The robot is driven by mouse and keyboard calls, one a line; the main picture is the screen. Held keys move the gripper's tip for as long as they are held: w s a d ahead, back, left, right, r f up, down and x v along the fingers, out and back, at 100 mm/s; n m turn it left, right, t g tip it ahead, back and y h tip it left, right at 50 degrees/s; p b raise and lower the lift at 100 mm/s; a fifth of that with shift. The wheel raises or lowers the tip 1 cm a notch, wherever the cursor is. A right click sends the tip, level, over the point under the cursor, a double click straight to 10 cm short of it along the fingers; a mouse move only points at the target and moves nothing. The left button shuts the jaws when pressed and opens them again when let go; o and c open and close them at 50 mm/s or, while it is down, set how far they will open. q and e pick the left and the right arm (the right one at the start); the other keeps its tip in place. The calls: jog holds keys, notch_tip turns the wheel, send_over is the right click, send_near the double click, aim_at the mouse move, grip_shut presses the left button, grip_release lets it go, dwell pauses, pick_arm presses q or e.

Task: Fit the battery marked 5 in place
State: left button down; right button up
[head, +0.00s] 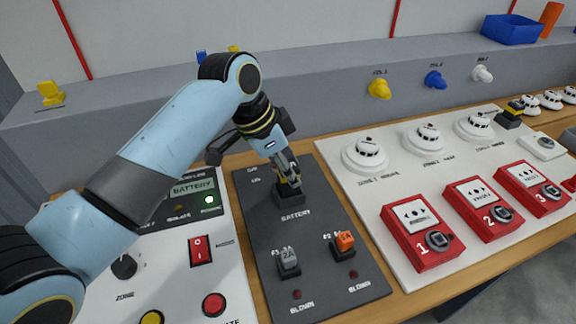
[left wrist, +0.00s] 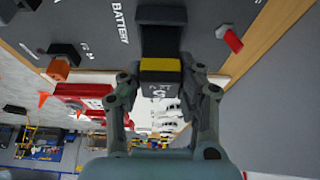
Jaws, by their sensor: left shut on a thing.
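My left gripper (head: 288,172) is shut on a dark battery with a yellow band, which also shows between the fingers in the left wrist view (left wrist: 160,66). Pale marks on its near end are too blurred for me to read surely. The battery is upright over the black battery socket (head: 289,198) on the dark panel (head: 260,235), beside the word BATTERY. Its lower end meets the socket in the view, but the fingers hide how deep it sits. The right gripper is not clearly in view. Another black and yellow battery (head: 514,110) stands at the back right.
A grey fuse (head: 289,261) and an orange fuse (head: 344,243) stand on the same panel. Red call points (head: 420,236) and white detectors (head: 366,155) fill the board to the right. A control panel with a red rocker switch (head: 200,250) lies left.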

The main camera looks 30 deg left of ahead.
pick_arm(q)
jog(key=shift+f, duration=1)
dwell(0.3)
jog(key=shift+c, duration=2.4)
grip_release()
jog(key=shift+r, duration=0.1)
notch_tip(320, 180, up, 7)
jog(key=p, duration=0.8)
